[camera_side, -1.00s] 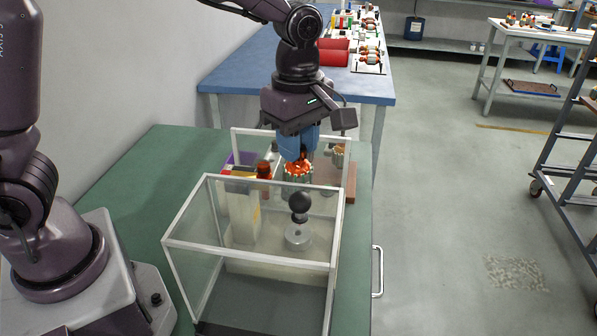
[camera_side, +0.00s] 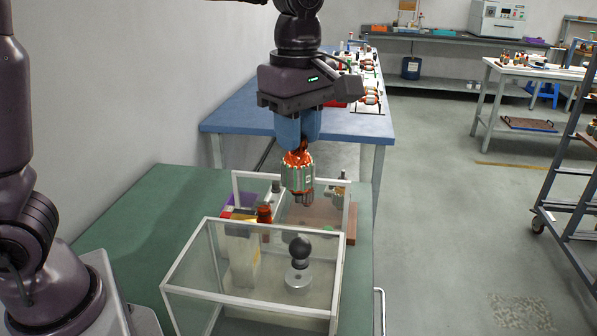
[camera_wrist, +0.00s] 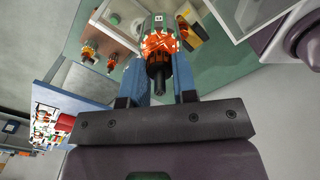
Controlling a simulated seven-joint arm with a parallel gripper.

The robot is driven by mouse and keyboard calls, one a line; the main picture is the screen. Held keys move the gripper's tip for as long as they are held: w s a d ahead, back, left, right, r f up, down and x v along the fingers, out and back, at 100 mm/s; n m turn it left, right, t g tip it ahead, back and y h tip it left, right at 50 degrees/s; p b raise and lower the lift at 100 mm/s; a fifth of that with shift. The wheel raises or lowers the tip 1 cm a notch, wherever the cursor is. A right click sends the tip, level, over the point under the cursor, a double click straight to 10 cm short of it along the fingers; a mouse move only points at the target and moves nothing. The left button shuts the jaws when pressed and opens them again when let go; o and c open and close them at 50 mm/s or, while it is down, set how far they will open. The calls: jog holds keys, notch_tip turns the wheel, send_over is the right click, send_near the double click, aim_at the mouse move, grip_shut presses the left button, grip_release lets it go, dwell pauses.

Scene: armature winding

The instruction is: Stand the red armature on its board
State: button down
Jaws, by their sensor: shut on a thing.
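My gripper (camera_side: 297,138) is shut on the red armature (camera_side: 298,176) and holds it upright in the air, shaft pointing down. The armature has orange-red windings and a pale, greenish ribbed core. It also shows between the blue fingers in the wrist view (camera_wrist: 160,45). A brown board (camera_side: 351,232) lies on the green table below and slightly right, partly hidden by the clear panels and the items there. The armature is clear above it. I cannot tell which spot on the board is under the shaft.
A white-framed clear case (camera_side: 250,225) stands in front. A black ball knob on a silver base (camera_side: 299,252) shows through it. Green table (camera_side: 150,215) is free at left.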

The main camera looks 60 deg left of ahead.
jog(key=r, duration=0.2)
jog(key=w+r, duration=0.1)
jog(key=shift+a, duration=0.35)
jog(key=w+a+n, duration=0.4)
jog(key=w+a, duration=0.9)
jog(key=a, duration=0.4)
notch_tip(320, 180, down, 25)
jog(key=shift+a+r+n, duration=0.15)
jog(key=shift+a+n, duration=0.15)
jog(key=shift+f, duration=1.4)
jog(key=c, duration=0.8)
grip_release()
